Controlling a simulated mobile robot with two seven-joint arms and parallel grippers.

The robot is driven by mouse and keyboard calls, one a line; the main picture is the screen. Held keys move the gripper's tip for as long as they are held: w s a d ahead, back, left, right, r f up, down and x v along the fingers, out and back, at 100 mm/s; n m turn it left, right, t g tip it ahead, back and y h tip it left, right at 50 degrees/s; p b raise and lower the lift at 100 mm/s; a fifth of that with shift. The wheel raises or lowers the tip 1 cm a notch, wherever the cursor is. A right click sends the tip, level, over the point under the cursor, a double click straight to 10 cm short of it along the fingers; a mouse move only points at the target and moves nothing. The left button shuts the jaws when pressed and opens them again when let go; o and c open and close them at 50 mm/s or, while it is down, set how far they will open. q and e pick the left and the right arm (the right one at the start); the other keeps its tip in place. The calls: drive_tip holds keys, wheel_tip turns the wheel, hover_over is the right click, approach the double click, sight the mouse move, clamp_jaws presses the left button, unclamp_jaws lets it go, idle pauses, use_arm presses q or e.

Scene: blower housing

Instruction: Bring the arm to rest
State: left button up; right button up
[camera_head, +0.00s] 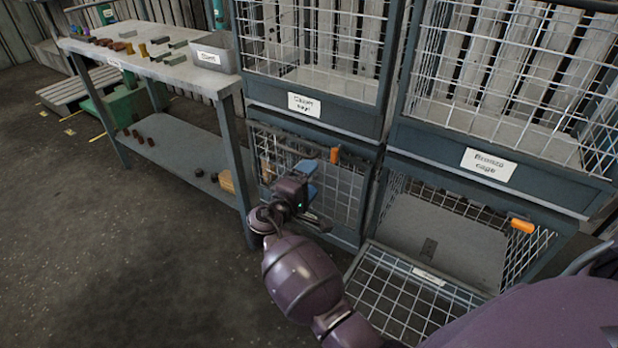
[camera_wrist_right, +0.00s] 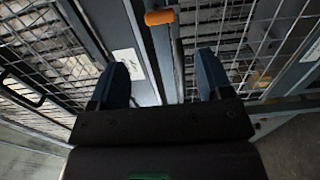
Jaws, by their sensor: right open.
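My right arm reaches in from the lower right of the head view. Its gripper (camera_head: 312,176) is in front of the lower left cage door (camera_head: 335,205), near an orange handle (camera_head: 335,155). In the right wrist view the two dark blue fingers of the right gripper (camera_wrist_right: 158,80) stand wide apart with nothing between them. The orange handle (camera_wrist_right: 160,17) shows beyond the fingertips there, apart from them. Whether the gripper touches the cage door cannot be told. My left gripper is not in view.
The lower right cage (camera_head: 440,235) has its mesh door (camera_head: 405,300) folded down, with an orange latch (camera_head: 522,225) at its right. Labelled upper cages stand above. A workbench (camera_head: 140,62) with small parts and a grey bin (camera_head: 213,55) is at left. The floor (camera_head: 110,260) at left is clear.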

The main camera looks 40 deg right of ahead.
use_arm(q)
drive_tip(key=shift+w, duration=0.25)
use_arm(e)
drive_tip(key=w+a+t+y, duration=0.4)
drive_tip(key=a+t+y, duration=0.1)
drive_tip(key=y, duration=0.2)
drive_tip(key=s+a+t+y+p, duration=0.3)
drive_tip(key=s+y, duration=0.3)
drive_tip(key=s+f+m+g+y+p, duration=0.1)
drive_tip(key=s+f+g+p, duration=0.1)
drive_tip(key=s, duration=1.4)
drive_tip(key=s+d+f+m+g+y+p, duration=0.1)
drive_tip(key=s+f+p, duration=0.3)
drive_tip(key=s, duration=1.3)
drive_tip(key=shift+d+f+m+g+y, duration=0.25)
drive_tip(key=shift+f+m+g+y, duration=0.15)
drive_tip(key=shift+m+y, duration=0.35)
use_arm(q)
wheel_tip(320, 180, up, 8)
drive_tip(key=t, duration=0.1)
use_arm(e)
drive_tip(key=shift+c, duration=0.4)
